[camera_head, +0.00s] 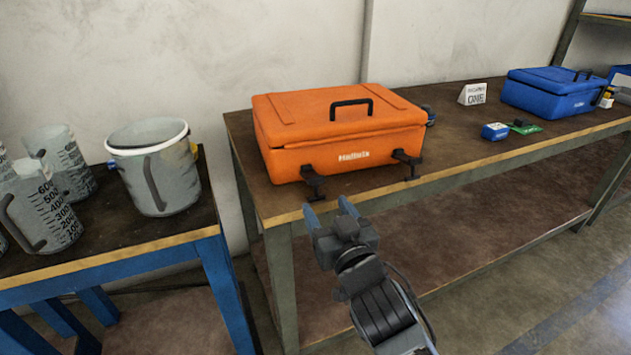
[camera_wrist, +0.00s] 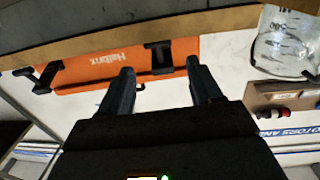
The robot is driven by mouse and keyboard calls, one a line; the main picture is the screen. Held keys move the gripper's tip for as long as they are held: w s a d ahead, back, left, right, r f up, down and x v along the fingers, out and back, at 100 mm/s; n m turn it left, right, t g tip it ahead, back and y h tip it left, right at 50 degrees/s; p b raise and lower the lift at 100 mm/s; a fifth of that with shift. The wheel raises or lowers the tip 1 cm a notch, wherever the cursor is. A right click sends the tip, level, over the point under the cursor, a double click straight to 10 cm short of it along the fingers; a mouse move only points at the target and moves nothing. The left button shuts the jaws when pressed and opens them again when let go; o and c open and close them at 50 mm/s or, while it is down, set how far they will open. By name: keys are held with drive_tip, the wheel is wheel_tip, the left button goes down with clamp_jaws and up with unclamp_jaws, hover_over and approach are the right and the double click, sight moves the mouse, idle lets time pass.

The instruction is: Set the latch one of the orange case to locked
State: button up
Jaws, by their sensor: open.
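The orange case (camera_head: 335,130) stands on the dark table, its lid down and a black handle on top. Two black latches are on its front: a left latch (camera_head: 313,182) and a right latch (camera_head: 406,163). Both stick out from the front face; I cannot tell which is latch one. My gripper (camera_head: 328,207) is open and empty, in front of and below the left latch, apart from the case. In the wrist view the case (camera_wrist: 115,65) appears beyond the fingers, with its latches (camera_wrist: 158,58) and (camera_wrist: 46,78) near the table edge.
The table's front edge (camera_head: 450,178) lies between my gripper and the case. A bucket (camera_head: 156,175) and measuring jugs (camera_head: 38,205) stand on a left table.

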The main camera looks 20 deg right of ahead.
sight(317, 192)
drive_tip(key=w, duration=0.7)
drive_tip(key=shift+d, duration=0.3)
clamp_jaws()
